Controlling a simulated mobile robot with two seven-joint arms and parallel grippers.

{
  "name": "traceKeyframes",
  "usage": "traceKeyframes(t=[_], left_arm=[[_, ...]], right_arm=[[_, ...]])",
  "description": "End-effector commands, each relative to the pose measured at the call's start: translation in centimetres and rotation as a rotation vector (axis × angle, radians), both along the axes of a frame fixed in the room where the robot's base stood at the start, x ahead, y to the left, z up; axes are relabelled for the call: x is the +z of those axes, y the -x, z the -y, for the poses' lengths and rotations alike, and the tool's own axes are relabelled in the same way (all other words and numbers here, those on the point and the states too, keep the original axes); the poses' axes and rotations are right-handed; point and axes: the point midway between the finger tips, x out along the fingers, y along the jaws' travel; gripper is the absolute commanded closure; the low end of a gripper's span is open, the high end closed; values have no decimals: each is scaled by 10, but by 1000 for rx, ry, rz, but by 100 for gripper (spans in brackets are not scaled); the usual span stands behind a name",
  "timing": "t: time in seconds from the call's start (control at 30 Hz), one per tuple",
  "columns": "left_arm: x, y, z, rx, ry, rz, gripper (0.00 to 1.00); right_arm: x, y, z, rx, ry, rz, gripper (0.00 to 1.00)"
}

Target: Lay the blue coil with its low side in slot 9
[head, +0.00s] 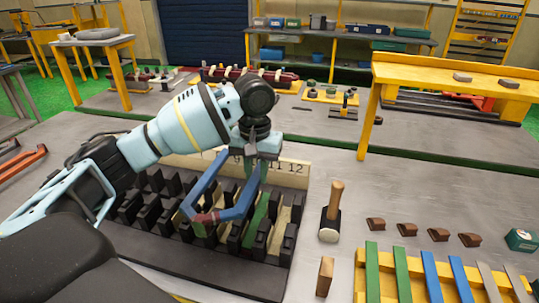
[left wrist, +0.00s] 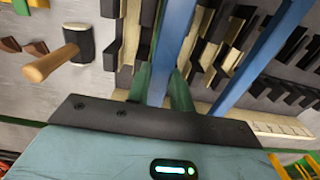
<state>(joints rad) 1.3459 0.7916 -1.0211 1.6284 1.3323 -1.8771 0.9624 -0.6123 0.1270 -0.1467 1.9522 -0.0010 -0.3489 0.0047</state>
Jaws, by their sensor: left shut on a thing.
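The blue coil (head: 240,209) is a tilted loop with a reddish-brown band at its near end, above the stator block. My left gripper (head: 262,150) is shut on it at the far end. In the left wrist view, a blue coil bar (left wrist: 172,45) runs out from between green pieces at the jaws. The stator block (head: 225,275) has rows of black teeth and pale slots. Its number strip (head: 292,168) shows 9, 11 and 12; the gripper hides part of it. I cannot tell whether the low side is inside slot 9. My right gripper is not in view.
A mallet (head: 331,212) stands right of the stator block, with a small wooden block (head: 325,276) nearer. Several brown wedges (head: 438,234) lie farther right. A yellow rack (head: 384,290) holds green, blue and grey strips. The grey table between mallet and wedges is clear.

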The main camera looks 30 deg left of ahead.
Motion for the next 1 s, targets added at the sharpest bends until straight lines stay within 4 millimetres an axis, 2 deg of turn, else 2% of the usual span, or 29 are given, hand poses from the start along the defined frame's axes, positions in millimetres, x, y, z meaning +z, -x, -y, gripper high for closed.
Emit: traceKeyframes(t=[0.37,1.0], left_arm=[[1,-2,-3,6,2,0,100],[-49,-2,-3,7,1,0,100]], right_arm=[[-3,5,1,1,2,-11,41],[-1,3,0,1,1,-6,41]])
